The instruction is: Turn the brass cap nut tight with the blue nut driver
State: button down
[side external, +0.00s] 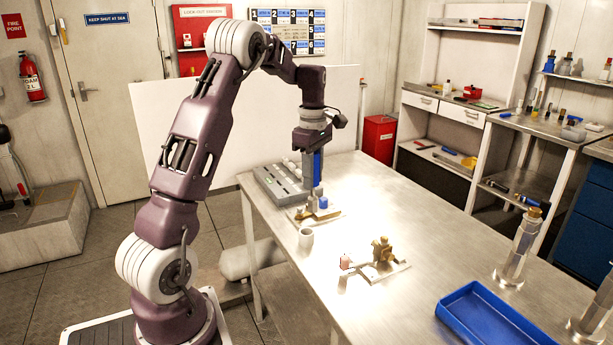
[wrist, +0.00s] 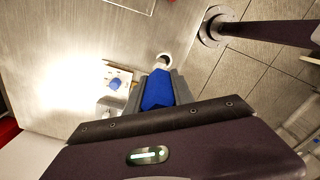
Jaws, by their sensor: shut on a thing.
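My gripper (side external: 309,178) points down over the far left part of the steel table and is shut on the blue nut driver (side external: 318,166). In the wrist view the driver's blue handle (wrist: 157,90) sits between the grey fingers. Below the gripper is a small fixture (side external: 330,214) on a pale plate, with a brass-coloured body (side external: 315,213) and a blue part (side external: 319,197). The blue part also shows in the wrist view (wrist: 117,82), beside the driver. The driver's lower end is hard to make out, and I cannot pick out the brass cap nut clearly.
A grey slotted rack (side external: 268,184) stands just left of the fixture. A white cup (side external: 306,238) is near the table's left edge. A second brass fixture (side external: 382,252) and a blue tray (side external: 490,318) are nearer the camera. The table's right middle is clear.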

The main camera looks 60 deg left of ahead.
jog(key=w+d+f+n, duration=0.1)
jog(key=w+d+f, duration=0.1)
jog(key=w+d, duration=1.1)
jog(key=shift+d+n, duration=0.4)
jog(key=shift+d, duration=0.2)
jog(key=shift+f, duration=1.3)
